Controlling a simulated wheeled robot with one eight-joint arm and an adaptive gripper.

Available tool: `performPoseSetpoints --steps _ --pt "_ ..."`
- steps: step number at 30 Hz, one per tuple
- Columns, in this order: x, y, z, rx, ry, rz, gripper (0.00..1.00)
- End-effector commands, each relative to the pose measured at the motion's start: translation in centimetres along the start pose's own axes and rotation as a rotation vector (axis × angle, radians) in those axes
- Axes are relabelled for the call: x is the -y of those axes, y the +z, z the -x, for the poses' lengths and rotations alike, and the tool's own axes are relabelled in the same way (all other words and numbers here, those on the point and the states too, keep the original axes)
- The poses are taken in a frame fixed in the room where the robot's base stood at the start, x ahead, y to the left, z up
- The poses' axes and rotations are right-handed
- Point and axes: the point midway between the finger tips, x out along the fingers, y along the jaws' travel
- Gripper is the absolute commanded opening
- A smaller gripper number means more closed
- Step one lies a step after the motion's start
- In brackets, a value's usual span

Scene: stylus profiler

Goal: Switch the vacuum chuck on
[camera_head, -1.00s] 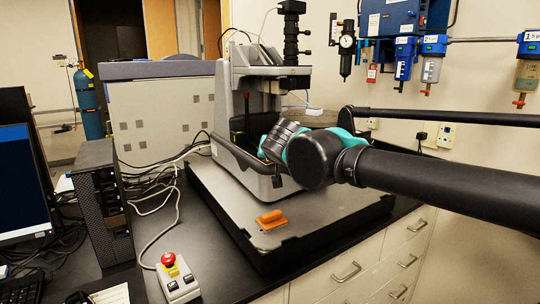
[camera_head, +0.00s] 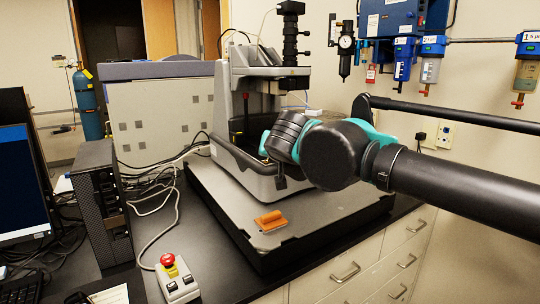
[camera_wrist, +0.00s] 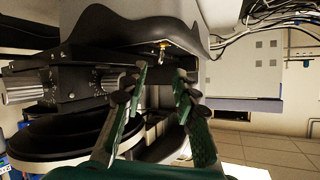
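The stylus profiler (camera_head: 225,155) stands on a grey slab, with a black column above it. In the wrist view a small brass-coloured lever (camera_wrist: 163,47), which looks like a toggle switch, sticks out of the grey housing (camera_wrist: 190,20). Which way it is set is too small to tell. My gripper (camera_wrist: 161,76) has its green fingers apart with nothing between them. The lever appears just beyond the fingertips, near the gap; I see no contact. In the head view my wrist is at the profiler's front and my gripper (camera_head: 281,182) is mostly hidden. A round dark stage (camera_wrist: 75,148) is also in the wrist view.
An orange piece (camera_head: 270,221) lies on the slab's front. A control box with a red button (camera_head: 175,280) stands on the bench at front left. Cables (camera_head: 160,185) run beside the slab. Blue regulators (camera_head: 405,55) hang on the wall.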

Motion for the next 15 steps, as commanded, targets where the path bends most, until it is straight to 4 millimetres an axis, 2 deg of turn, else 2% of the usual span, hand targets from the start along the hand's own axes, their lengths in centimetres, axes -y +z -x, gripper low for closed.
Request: performPoseSetpoints --steps 3,6,15 --pt "0.1 0.1 2.4 0.002 -0.005 0.003 0.29" --pt "0.1 0.1 3.8 0.001 -0.004 0.002 0.29" --pt "0.0 0.0 5.8 0.0 -0.001 0.0 0.29"
